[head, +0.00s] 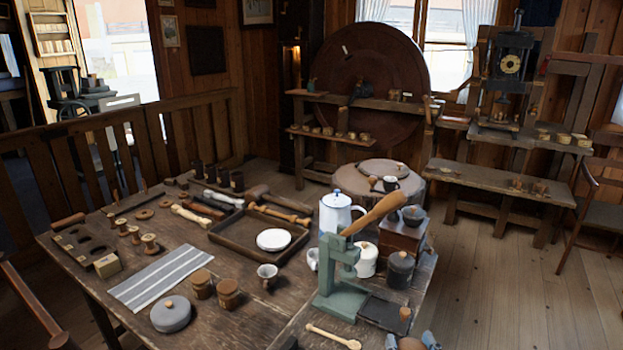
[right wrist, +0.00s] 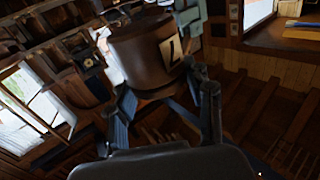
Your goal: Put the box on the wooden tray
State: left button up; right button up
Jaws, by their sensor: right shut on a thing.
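The wooden tray (head: 228,240) is dark, shallow and rimmed, and lies near the middle of the table in the head view. A white plate (head: 273,239) sits in its right part; its left part is bare. My right gripper (head: 411,342) shows at the bottom edge of the head view, well to the front right of the tray. In the right wrist view its fingers are shut on a brown round box (right wrist: 143,52) with a pale label bearing a dark mark. In the head view only a brown bit of it shows between the fingers. My left gripper is not in view.
A green press (head: 343,290) with a raised wooden lever, a white pot (head: 337,212) and lidded jars (head: 400,270) stand between my right gripper and the tray. A cup (head: 267,276) is in front of the tray. A striped cloth (head: 160,277) lies left.

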jog(key=w+a+r+n+y, duration=0.1)
jog(key=w+a+r, duration=0.1)
jog(key=w, duration=0.3)
jog(key=w+a+r+n+y, duration=0.1)
jog(key=w+a+r+y, duration=0.1)
jog(key=w, duration=0.3)
jog(key=shift+w+a, duration=0.2)
jog(key=shift+a, duration=0.7)
jog(key=w+d+f, duration=0.2)
jog(key=w+f, duration=0.2)
jog(key=w+d+f, duration=0.2)
jog(key=w+f, duration=0.2)
jog(key=w+d+f+b, duration=0.1)
jog(key=w+d+f, duration=0.2)
jog(key=w+f, duration=0.1)
jog(key=shift+w, duration=0.1)
jog(key=shift+f, duration=0.4)
